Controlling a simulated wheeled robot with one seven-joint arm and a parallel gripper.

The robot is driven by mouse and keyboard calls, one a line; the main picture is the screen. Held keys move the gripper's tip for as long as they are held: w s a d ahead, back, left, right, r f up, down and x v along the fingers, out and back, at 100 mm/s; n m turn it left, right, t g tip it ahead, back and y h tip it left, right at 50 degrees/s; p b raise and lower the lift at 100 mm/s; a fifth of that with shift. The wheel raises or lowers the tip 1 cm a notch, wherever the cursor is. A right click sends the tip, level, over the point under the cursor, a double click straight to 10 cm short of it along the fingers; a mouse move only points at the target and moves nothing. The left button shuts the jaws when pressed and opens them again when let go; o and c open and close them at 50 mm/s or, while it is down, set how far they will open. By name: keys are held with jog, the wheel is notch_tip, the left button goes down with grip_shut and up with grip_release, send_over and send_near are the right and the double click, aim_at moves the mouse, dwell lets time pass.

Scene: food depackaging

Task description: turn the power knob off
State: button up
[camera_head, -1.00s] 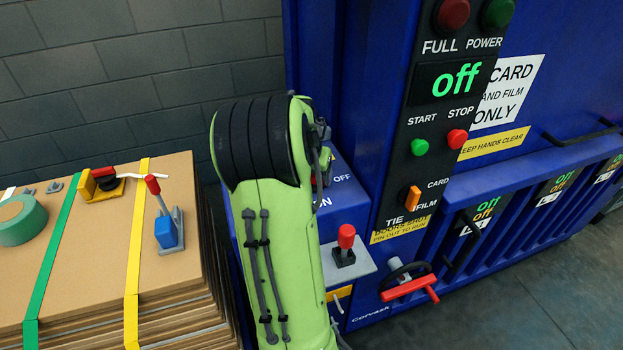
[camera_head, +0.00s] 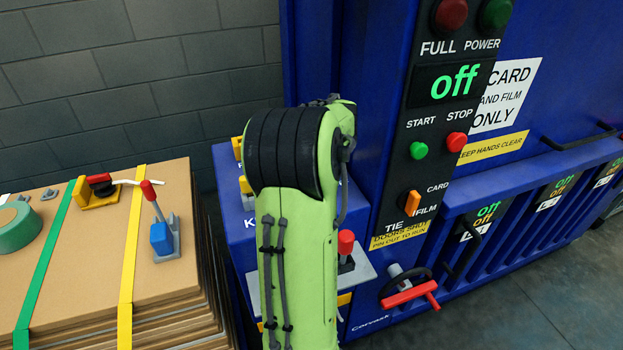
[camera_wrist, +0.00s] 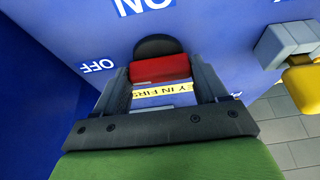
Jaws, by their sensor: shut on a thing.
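In the wrist view the power knob (camera_wrist: 160,69), with a red grip and a black rounded part above it, sits on a blue panel. My gripper (camera_wrist: 163,80) has a finger on each side of its red part and is shut on it. An OFF label (camera_wrist: 97,66) lies to the left of the knob, and an ON label (camera_wrist: 142,5) shows above, upside down. In the head view my arm hides the knob and gripper. The baler's display (camera_head: 456,80) reads "off" in green, and the POWER lamp (camera_head: 496,13) above is dark green.
A red-topped lever (camera_head: 346,243) stands on the panel just right of my arm. Grey and yellow parts (camera_wrist: 300,76) show at the wrist view's right. A cardboard stack (camera_head: 90,260) with tape and tools stands left. A red-handled wheel (camera_head: 409,293) sticks out at lower right.

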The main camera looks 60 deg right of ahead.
dwell(0.4)
jog(key=o, duration=1.1)
jog(key=shift+c, duration=0.2)
jog(key=p+v, duration=0.3)
jog(key=v, duration=1.2)
jog(key=shift+r, duration=0.4)
jog(key=shift+a, duration=0.1)
